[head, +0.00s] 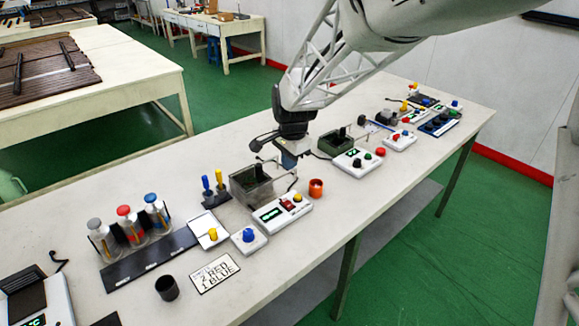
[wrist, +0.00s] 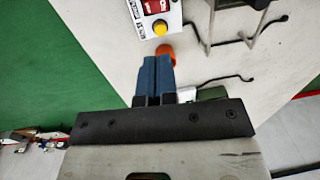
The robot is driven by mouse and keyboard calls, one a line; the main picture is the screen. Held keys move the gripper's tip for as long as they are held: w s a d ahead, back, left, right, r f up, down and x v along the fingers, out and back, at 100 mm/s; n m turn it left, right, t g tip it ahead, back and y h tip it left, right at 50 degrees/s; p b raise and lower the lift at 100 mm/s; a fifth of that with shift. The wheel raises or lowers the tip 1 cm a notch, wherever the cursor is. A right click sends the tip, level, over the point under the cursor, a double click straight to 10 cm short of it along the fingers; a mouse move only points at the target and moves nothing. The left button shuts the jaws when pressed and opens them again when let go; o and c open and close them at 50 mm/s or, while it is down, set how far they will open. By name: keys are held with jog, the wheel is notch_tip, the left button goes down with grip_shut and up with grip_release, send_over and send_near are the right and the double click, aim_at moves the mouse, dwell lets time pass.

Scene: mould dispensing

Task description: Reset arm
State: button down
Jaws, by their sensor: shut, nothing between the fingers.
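My gripper (head: 289,160) hangs above the long white table, in the middle of the head view, just behind and above an orange cup. In the wrist view its two blue fingers (wrist: 154,62) are together with nothing between them. The orange cup (head: 316,188) stands on the table near its front edge. In the wrist view the cup (wrist: 166,51) shows just past the fingertips and is partly hidden by them.
A white box with a yellow button (head: 282,212) and a dark open-topped container (head: 262,182) stand left of the cup. Bottles with grey, red and blue caps (head: 130,220) stand further left. A card (head: 214,272) and a black cup (head: 167,288) lie nearer. More devices (head: 358,161) stand right.

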jog(key=shift+d+r, duration=0.1)
dwell(0.3)
jog(key=s+d+r+n+t, duration=0.1)
jog(key=s+d+r+n, duration=0.1)
jog(key=s+d+r, duration=0.4)
jog(key=s+d+r+n, duration=0.2)
jog(key=s+d+r, duration=0.1)
jog(key=s+d, duration=0.6)
jog(key=s+d+n, duration=0.2)
jog(key=s+d, duration=0.2)
jog(key=s, duration=0.5)
jog(key=s+d+n, duration=0.2)
jog(key=s+d, duration=0.3)
jog(key=s, duration=0.4)
jog(key=shift+d+n+t+h, duration=0.15)
jog(key=shift+n+t+h, duration=0.25)
